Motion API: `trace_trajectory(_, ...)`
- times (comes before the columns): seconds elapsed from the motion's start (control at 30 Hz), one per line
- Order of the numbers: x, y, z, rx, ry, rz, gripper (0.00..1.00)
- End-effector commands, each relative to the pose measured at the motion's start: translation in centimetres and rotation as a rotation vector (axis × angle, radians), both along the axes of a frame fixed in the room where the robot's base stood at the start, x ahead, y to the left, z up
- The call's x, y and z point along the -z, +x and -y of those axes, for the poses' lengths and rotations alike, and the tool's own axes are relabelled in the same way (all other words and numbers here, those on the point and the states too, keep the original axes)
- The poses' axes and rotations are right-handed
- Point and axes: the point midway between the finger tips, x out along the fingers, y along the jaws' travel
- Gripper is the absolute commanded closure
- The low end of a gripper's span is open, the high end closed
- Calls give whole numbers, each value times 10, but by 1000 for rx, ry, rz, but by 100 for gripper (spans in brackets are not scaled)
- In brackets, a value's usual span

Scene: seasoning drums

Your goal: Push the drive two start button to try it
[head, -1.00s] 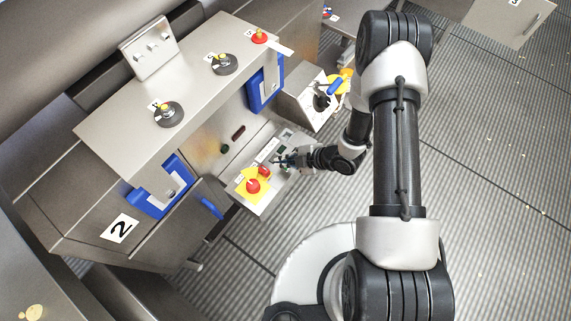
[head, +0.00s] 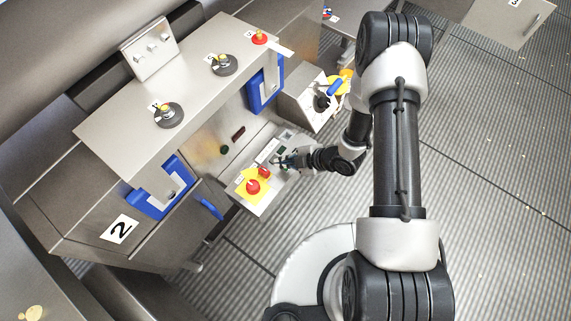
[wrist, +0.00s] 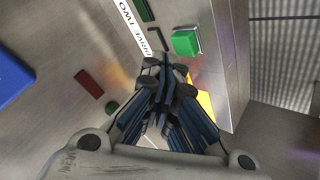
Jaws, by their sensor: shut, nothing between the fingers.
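The drive two control panel (head: 262,198) juts from the front of the steel cabinet. In the wrist view its label (wrist: 134,28) reads "DRIVE TWO", and a raised square green button (wrist: 185,42) sits beside it. My gripper (wrist: 165,66) is shut and empty, its fingertips over the panel just below the green button in the picture. I cannot tell whether they touch the panel. In the head view my gripper (head: 279,160) is at the panel's upper part and the green button cannot be made out.
A box with a black knob (head: 322,102) stands to the right. Blue handles (head: 210,208) stick out from the cabinet. Open floor lies at right.

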Motion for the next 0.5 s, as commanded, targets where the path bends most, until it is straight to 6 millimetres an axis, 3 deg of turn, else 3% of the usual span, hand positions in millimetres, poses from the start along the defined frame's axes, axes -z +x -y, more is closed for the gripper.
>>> trace_trajectory(0.5, 9, 0, 0, 0, 0, 0, 100)
